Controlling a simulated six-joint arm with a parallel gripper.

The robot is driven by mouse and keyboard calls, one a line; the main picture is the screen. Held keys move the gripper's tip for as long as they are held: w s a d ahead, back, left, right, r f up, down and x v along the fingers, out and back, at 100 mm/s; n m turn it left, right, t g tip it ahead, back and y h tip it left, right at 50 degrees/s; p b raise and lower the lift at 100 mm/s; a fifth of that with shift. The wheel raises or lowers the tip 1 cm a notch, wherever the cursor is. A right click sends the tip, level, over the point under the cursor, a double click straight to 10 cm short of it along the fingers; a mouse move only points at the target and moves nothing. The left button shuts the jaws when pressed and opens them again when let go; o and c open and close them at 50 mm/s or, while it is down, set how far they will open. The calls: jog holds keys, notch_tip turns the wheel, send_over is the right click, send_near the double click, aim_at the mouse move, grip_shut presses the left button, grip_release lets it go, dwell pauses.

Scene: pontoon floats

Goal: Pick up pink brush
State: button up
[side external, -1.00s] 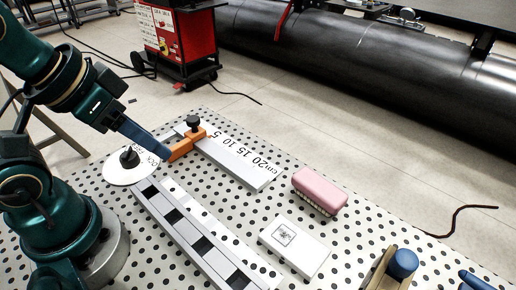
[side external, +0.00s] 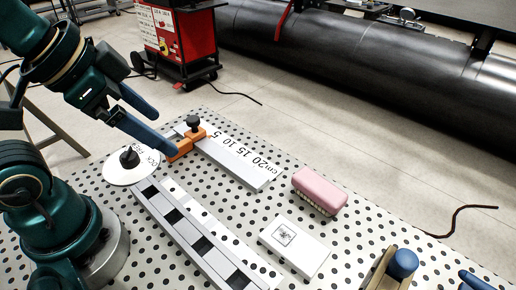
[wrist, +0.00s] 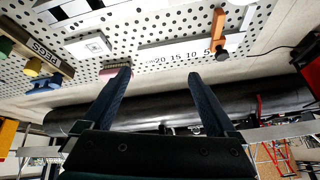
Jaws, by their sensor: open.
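The pink brush (side external: 319,191) lies bristles down on the perforated table, right of the ruler in the side view. In the wrist view the brush (wrist: 115,71) shows as a small pink strip with pale bristles, partly hidden behind a fingertip. My gripper (side external: 152,128) is open and empty. In the side view it is at the left, above the table and near the orange clamp, well apart from the brush. In the wrist view its two blue fingers (wrist: 160,74) are spread wide with nothing between them.
A ruler (side external: 237,163) with an orange clamp (side external: 184,146) lies between gripper and brush. A white block (side external: 294,246) with a printed code, a checkered strip (side external: 192,232) and a white disc (side external: 123,171) also lie on the table (side external: 355,235). A blue-knobbed item (side external: 403,263) stands at the front right.

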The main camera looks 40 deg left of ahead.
jog(key=w+d+r+m+h, duration=0.2)
jog(key=w+d+r+m, duration=0.2)
jog(key=w+r+m, duration=0.4)
jog(key=m+g+h, duration=0.2)
jog(key=m+g, duration=0.3)
jog(key=m, duration=0.3)
send_over(318, 184)
jog(key=w+a, duration=0.1)
jog(key=a, duration=0.2)
notch_tip(318, 184, down, 13)
jog(key=shift+g, duration=0.7)
jog(key=x, duration=0.7)
jog(key=a+x, duration=0.1)
jog(key=x, duration=0.2)
jog(key=shift+s+f, duration=0.3)
jog(key=shift+f, duration=0.3)
jog(key=shift+d+f, duration=0.3)
jog(key=shift+f, duration=0.3)
jog(key=shift+f, duration=0.25)
grip_shut()
